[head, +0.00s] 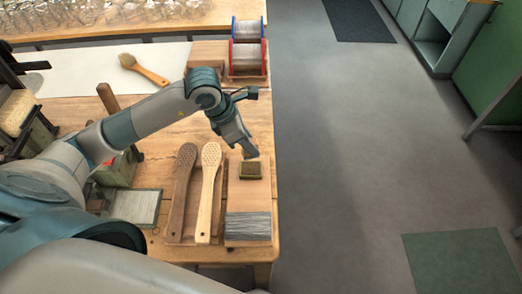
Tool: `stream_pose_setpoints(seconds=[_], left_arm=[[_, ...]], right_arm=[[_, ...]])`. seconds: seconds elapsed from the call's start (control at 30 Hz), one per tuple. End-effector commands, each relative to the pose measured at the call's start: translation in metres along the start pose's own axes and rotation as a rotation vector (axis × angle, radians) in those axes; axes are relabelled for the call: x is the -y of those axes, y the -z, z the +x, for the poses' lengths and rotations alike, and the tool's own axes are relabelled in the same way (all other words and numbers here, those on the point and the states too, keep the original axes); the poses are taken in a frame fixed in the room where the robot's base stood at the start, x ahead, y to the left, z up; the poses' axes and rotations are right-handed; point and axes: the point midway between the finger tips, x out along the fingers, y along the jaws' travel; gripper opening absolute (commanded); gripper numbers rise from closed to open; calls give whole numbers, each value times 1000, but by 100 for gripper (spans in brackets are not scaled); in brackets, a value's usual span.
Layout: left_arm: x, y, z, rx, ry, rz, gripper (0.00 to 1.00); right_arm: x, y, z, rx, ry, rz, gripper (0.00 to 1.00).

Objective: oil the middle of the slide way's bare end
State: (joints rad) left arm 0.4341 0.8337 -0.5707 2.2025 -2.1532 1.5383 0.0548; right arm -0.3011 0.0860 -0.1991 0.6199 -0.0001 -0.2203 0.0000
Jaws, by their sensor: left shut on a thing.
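My left gripper (249,153) comes down over the right edge of the bench, fingers pointing down. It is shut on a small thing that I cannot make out. Just below the fingertips, a small olive-edged tin with a brown top (250,170) sits on a wooden board; I cannot tell whether they touch. At the left stands a green machine (117,170) with a red part, partly behind my left arm. A grey plate in a green frame (135,207) lies in front of it. I cannot tell which part is the slide way or its bare end. My right gripper is not in view.
Two brush bodies, one dark (183,190) and one pale (208,195), lie on a tray left of the board. A bundle of grey bristle (248,226) lies at the board's near end. Wire spools (247,58) stand at the back right. The floor beyond is clear.

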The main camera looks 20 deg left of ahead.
Motion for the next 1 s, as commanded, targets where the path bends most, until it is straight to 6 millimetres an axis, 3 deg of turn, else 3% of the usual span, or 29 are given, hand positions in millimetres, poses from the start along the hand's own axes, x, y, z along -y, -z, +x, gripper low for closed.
stream_pose_setpoints(seconds=[0.27,0.57,1.0], left_arm=[[0,0,0,0,0,0,7],[0,4,9,-1,0,0,7],[0,18,43,-1,0,-1,7]], right_arm=[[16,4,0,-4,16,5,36],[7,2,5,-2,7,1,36],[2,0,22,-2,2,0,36]])
